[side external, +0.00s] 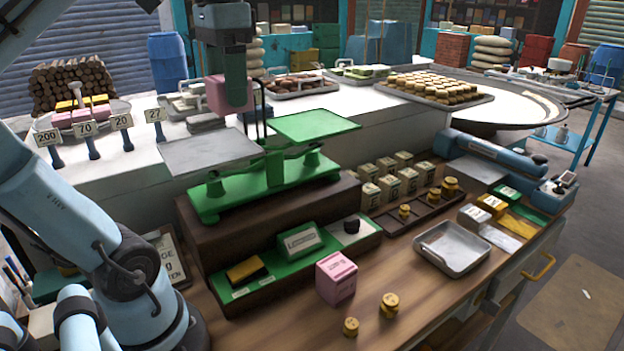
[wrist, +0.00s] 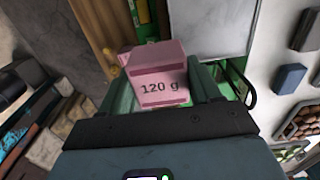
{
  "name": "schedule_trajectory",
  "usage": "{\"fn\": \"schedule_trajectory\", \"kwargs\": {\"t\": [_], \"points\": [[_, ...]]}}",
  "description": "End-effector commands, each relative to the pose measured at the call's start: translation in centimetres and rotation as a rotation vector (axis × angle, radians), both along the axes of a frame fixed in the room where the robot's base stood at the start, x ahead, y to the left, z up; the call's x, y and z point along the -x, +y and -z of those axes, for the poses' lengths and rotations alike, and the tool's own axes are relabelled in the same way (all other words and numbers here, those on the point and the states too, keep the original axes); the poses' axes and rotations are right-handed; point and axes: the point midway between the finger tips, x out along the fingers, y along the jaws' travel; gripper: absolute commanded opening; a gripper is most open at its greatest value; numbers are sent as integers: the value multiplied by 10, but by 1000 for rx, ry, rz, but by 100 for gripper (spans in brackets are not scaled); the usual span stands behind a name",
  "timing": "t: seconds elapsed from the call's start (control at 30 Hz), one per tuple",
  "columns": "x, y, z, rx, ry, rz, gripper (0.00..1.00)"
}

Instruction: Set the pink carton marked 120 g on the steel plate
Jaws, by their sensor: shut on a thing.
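My gripper (side external: 232,88) is shut on a pink carton (side external: 216,96), held in the air above and behind the steel plate (side external: 208,152) in the side view. In the wrist view the carton (wrist: 162,88) sits between the green fingers, and its face reads "120 g". The steel plate is the grey left pan of a green balance (side external: 265,180). It looks empty, and the carton is clear of it. A grey flat surface, probably this plate, shows beyond the carton in the wrist view (wrist: 210,25).
The balance's green right pan (side external: 315,125) is empty. A second pink carton (side external: 337,280) and two brass weights (side external: 389,305) stand on the wooden counter. Number signs (side external: 86,130) stand left of the plate. An empty metal tray (side external: 452,248) lies at right.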

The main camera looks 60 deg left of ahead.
Motion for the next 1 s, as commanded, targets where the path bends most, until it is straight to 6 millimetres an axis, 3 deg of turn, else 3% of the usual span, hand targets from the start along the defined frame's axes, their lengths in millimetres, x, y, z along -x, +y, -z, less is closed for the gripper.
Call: {"fn": "schedule_trajectory", "kwargs": {"t": [0.3,0.5,0.67,1.0], "points": [[13,58,35,0,0,-6,29],[18,83,51,0,0,-1,29],[19,88,58,0,0,3,29],[19,87,94,0,0,4,29]]}}
